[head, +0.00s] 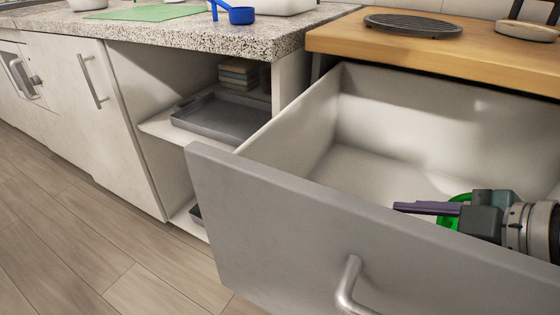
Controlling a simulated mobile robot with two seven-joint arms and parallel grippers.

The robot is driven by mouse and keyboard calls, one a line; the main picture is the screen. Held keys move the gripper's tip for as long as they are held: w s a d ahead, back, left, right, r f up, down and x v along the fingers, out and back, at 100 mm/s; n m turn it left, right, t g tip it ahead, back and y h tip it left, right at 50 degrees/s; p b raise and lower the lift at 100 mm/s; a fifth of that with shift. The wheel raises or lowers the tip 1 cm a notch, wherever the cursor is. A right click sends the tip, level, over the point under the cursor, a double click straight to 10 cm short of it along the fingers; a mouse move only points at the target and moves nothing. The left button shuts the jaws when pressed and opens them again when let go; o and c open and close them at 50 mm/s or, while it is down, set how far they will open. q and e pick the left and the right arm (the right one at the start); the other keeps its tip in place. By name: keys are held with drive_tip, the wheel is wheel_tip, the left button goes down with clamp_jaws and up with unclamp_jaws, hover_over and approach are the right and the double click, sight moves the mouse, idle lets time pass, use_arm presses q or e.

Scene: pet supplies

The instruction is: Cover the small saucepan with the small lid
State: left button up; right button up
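My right gripper (428,209) reaches in from the right, low over the open drawer, with its dark purple fingers pointing left. A bright green object (447,223) shows just behind and below the gripper, mostly hidden by it. I cannot tell whether it is a lid or a pan, or whether the fingers hold it. A small blue vessel with a handle (241,15) is on the speckled counter; I cannot tell whether it is the small saucepan. No lid can be clearly made out. My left gripper is not seen.
The grey-fronted drawer (300,225) is pulled far out; its visible floor is otherwise bare. A dark round ridged plate (413,25) lies on the wooden counter (490,62). A green mat (155,13) lies on the speckled counter. An open shelf holds a grey tray (225,118).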

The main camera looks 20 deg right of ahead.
drive_tip(key=x, duration=0.4)
drive_tip(key=shift+w+f, duration=0.25)
drive_tip(key=b+x, duration=0.2)
drive_tip(key=x, duration=0.3)
drive_tip(key=shift+a+f, duration=0.1)
drive_tip(key=shift+f, duration=0.05)
clamp_jaws()
idle(1.0)
